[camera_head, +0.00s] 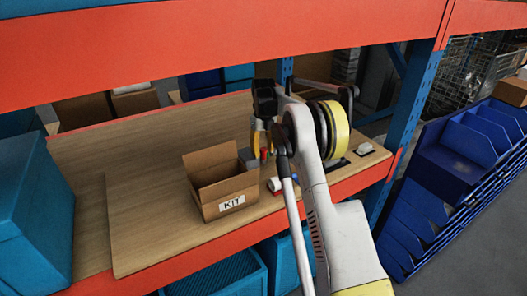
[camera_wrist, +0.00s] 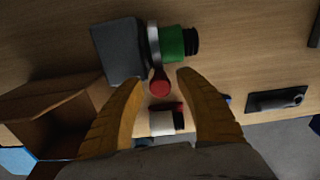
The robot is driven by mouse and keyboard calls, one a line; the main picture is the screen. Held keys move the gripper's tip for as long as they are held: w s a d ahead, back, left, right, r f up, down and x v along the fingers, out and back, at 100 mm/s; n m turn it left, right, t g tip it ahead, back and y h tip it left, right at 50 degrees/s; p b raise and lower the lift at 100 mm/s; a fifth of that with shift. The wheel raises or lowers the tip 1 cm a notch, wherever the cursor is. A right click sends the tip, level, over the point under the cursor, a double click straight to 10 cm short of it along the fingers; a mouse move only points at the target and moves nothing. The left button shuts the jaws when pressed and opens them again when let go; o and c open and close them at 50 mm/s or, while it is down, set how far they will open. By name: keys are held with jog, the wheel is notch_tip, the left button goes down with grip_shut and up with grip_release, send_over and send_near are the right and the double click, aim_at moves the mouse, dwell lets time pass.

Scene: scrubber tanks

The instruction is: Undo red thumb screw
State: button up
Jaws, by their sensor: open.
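The red thumb screw (camera_wrist: 159,83) shows in the wrist view as a round red knob on a stem below a silver ring clamp (camera_wrist: 153,42). The ring sits between a dark grey block (camera_wrist: 118,52) and a green cylinder (camera_wrist: 174,43) with a black end. My gripper (camera_wrist: 161,79) is open, with one yellow finger on each side of the knob in the picture. I cannot tell whether either finger touches it. In the head view my gripper (camera_head: 262,140) points down over the bench, just right of the grey block. The screw is too small to make out surely there.
An open cardboard box marked KIT (camera_head: 225,190) stands close left of my gripper on the wooden bench (camera_head: 140,230). A small white part (camera_wrist: 162,122) lies below the knob in the wrist view. An orange shelf beam (camera_head: 200,45) crosses above. The bench's left part is clear.

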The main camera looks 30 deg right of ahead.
grip_shut()
jog(key=n, duration=0.6)
jog(key=shift+n, duration=0.4)
jog(key=n, duration=0.4)
jog(key=shift+n, duration=1.5)
